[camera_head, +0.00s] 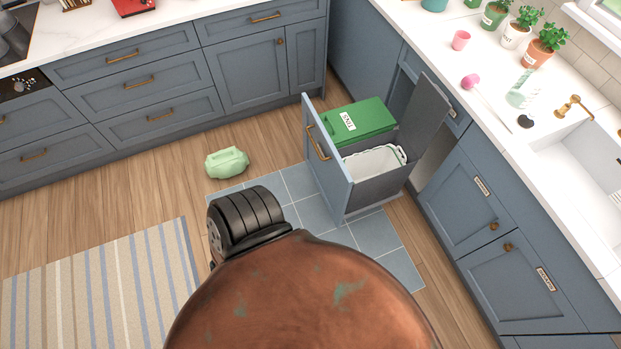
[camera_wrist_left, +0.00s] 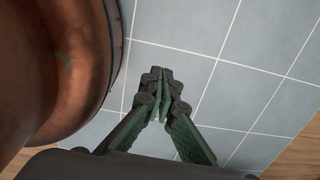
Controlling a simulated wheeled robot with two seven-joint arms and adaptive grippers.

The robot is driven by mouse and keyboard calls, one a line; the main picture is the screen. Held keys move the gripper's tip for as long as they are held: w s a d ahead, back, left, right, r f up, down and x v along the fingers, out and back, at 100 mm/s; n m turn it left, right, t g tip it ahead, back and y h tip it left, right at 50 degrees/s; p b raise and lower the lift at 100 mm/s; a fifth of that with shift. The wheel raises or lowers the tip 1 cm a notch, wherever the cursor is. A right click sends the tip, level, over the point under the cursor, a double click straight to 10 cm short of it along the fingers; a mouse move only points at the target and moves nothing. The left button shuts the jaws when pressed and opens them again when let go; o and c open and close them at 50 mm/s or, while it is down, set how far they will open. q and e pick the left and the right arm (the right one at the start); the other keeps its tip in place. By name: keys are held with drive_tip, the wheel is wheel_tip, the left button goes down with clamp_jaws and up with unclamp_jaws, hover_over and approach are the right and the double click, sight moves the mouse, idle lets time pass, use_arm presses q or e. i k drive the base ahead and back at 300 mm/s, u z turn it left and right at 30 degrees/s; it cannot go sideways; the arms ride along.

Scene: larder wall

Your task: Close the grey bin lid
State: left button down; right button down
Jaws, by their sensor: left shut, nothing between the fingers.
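The grey bin (camera_head: 375,187) sits in the pulled-out cabinet drawer in the head view, with a white liner showing over its rim. Its dark grey lid (camera_head: 424,112) stands open, tilted up at the bin's right side. My left gripper (camera_wrist_left: 160,78) shows only in the left wrist view. It is shut and empty above the blue-grey floor tiles, apart from the bin and lid. The bin does not show in that view. My right gripper is in neither view.
A green bin (camera_head: 358,122) with its lid down sits behind the grey one. The blue drawer front (camera_head: 328,165) stands out over the tiles. A striped rug (camera_head: 100,290) lies at the lower left.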

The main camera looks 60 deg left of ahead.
sight(428, 107)
drive_tip(key=u, duration=1.35)
